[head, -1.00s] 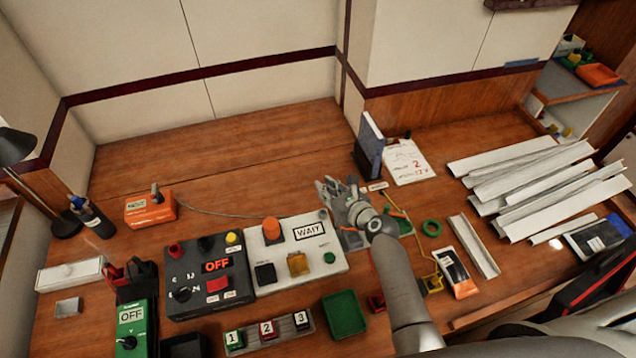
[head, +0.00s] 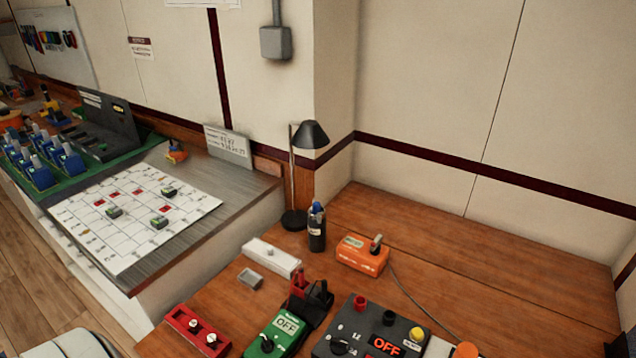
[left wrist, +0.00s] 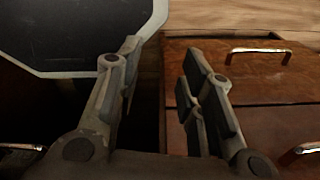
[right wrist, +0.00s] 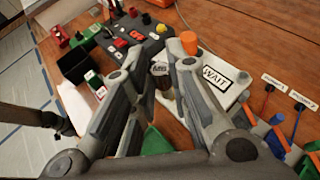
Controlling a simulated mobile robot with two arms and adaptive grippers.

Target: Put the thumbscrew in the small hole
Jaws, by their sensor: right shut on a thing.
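In the right wrist view my right gripper (right wrist: 161,62) is shut on a small grey metal piece with a round head (right wrist: 159,69), which looks like the thumbscrew. It is held between the fingertips, over or near the white WAIT panel (right wrist: 221,92); I cannot tell the gap beneath it. My left gripper (left wrist: 160,62) is open and empty, in front of wooden drawers. Neither gripper shows clearly in the head view. I cannot make out which spot is the small hole.
The back of the bench is clear.

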